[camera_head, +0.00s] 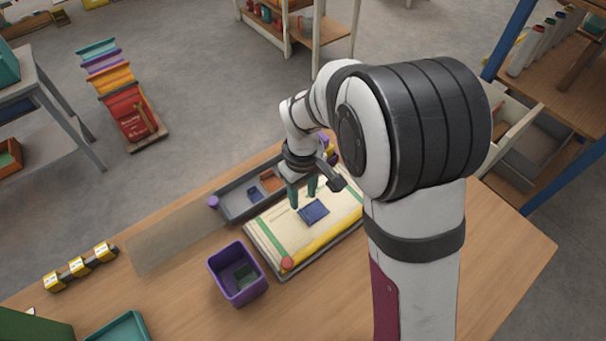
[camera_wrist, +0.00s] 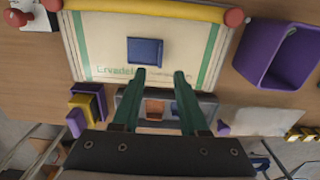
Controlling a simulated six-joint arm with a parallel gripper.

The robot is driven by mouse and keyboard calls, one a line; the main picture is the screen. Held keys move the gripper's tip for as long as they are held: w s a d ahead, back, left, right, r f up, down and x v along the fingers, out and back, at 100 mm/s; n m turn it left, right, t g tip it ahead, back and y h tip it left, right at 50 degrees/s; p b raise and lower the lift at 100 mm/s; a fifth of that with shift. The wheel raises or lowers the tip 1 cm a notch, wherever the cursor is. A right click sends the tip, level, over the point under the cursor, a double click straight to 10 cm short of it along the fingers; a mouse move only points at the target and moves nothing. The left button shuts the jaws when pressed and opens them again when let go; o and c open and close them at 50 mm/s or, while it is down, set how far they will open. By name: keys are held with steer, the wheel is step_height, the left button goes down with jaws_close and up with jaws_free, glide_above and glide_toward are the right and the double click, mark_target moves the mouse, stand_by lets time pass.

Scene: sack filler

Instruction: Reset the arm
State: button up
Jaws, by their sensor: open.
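My gripper (camera_head: 303,189) is open, with its two green fingers apart and nothing visible between them. It hangs over the cream sack (camera_head: 271,229), which lies flat on the table with green stripes and a yellow edge. A small blue square piece (camera_head: 314,211) lies on the sack close to the fingertips. In the wrist view, my gripper (camera_wrist: 160,78) shows with its fingers spread, and the blue square (camera_wrist: 145,51) is just beyond the tips, on the sack (camera_wrist: 105,45). Whether the fingers touch anything cannot be told.
A purple bin (camera_head: 238,272) with a dark green piece inside stands left of the sack. A grey divided tray (camera_head: 233,209) lies behind the sack. Yellow-and-black blocks (camera_head: 79,266) and a teal tray (camera_head: 121,329) are at the left. The table's right side (camera_head: 500,250) is clear.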

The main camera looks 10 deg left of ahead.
step_height(320, 180, up, 9)
steer(key=s+d+r+m+y, duration=0.1)
steer(key=s+d+m, duration=0.5)
steer(key=s, duration=0.5)
steer(key=s+d+r+m, duration=0.2)
steer(key=s+d+m, duration=0.4)
steer(key=s, duration=0.5)
steer(key=m, duration=0.2)
steer(key=shift+m+y, duration=0.3)
steer(key=shift+y, duration=0.1)
